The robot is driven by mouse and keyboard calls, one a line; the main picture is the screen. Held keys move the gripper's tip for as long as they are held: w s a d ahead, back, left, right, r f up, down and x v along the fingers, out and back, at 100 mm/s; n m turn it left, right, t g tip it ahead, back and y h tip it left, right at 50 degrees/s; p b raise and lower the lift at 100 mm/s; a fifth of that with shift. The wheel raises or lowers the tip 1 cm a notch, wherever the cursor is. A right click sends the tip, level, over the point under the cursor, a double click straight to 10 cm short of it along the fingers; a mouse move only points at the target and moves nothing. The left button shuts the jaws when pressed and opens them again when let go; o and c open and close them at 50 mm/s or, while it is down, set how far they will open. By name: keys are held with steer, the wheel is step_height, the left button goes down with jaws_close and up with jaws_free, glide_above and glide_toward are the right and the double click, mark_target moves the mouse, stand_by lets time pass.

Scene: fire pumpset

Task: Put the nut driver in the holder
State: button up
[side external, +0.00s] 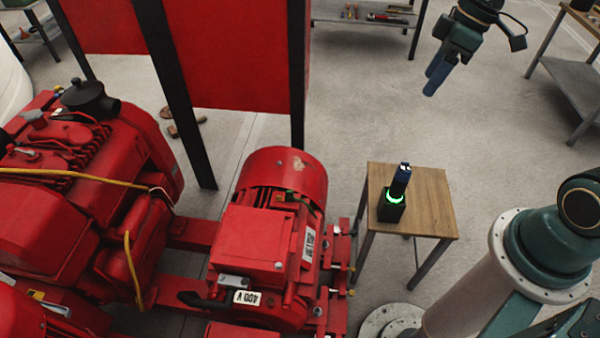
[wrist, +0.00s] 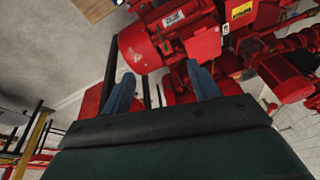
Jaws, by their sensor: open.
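The nut driver (side external: 401,180) stands upright in the holder (side external: 391,206), with its dark blue handle up. The holder is a small black block with a lit green ring, on a small wooden table (side external: 430,190). My gripper (side external: 432,88) is high above the floor, behind and above the table in the side external view, well apart from the nut driver. Its two blue fingers (wrist: 160,88) are spread and empty in the wrist view. The nut driver's lower part is hidden inside the holder.
A red pump motor (side external: 270,235) and a large red engine (side external: 90,190) stand left of the table. A red panel (side external: 235,55) on black posts rises behind. Grey floor (side external: 500,130) is clear around the table's far side.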

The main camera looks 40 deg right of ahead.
steer(key=s+a+r+m+t+h, duration=0.1)
steer(key=s+a+r+m, duration=0.1)
steer(key=s, duration=0.5)
steer(key=s+a+r+m+t+h, duration=0.1)
steer(key=s+a+r+m+t, duration=0.1)
steer(key=s+r+m, duration=0.2)
steer(key=shift+s+a+r+t, duration=0.25)
steer(key=shift+s+r, duration=0.55)
steer(key=shift+s, duration=1)
